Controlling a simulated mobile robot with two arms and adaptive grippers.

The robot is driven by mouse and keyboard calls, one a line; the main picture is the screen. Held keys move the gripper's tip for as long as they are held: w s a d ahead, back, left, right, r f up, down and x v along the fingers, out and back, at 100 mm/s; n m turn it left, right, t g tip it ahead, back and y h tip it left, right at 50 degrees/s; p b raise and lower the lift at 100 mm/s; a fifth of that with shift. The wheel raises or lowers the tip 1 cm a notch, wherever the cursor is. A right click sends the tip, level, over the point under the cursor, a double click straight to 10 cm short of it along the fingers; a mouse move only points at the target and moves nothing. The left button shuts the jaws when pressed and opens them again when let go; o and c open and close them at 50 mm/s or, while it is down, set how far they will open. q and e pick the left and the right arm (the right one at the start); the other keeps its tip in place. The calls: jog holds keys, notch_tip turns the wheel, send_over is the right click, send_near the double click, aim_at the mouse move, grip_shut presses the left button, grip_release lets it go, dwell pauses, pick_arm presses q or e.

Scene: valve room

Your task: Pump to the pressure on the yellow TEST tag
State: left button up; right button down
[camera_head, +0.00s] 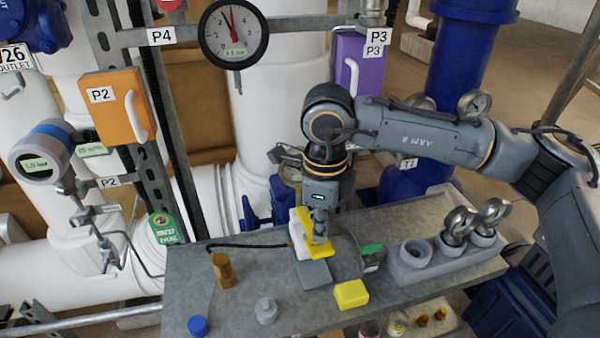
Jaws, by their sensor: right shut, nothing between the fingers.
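My right gripper (319,232) points down at the bench, its fingers shut and empty. It is right at a small white and yellow device (298,237), which looks like the hand pump, and covers part of it. Whether the fingers touch it I cannot tell. A black hose runs left from the device. A round dial gauge (233,34) with a red needle hangs at the top near the P4 label. A round digital gauge (40,155) sits at the left on thin tubing. I cannot make out a yellow TEST tag. My left gripper is not in view.
The grey bench (190,275) holds a brass fitting (222,270), a blue cap (198,326), a grey fitting (266,310), a yellow block (351,294) and a grey holder (410,270) with ring-topped gauges. Orange (115,105) and purple (358,65) boxes stand behind.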

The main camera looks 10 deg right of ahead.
aim_at(320, 244)
dwell(0.8)
notch_tip(320, 244, down, 5)
jog(key=b, duration=0.5)
jog(key=shift+r+p, duration=1.2)
jog(key=shift+r, duration=1.4)
jog(key=shift+r+p, duration=1.45)
jog(key=shift+r, duration=1.1)
jog(key=shift+s+f, duration=0.1)
jog(key=shift+f, duration=0.05)
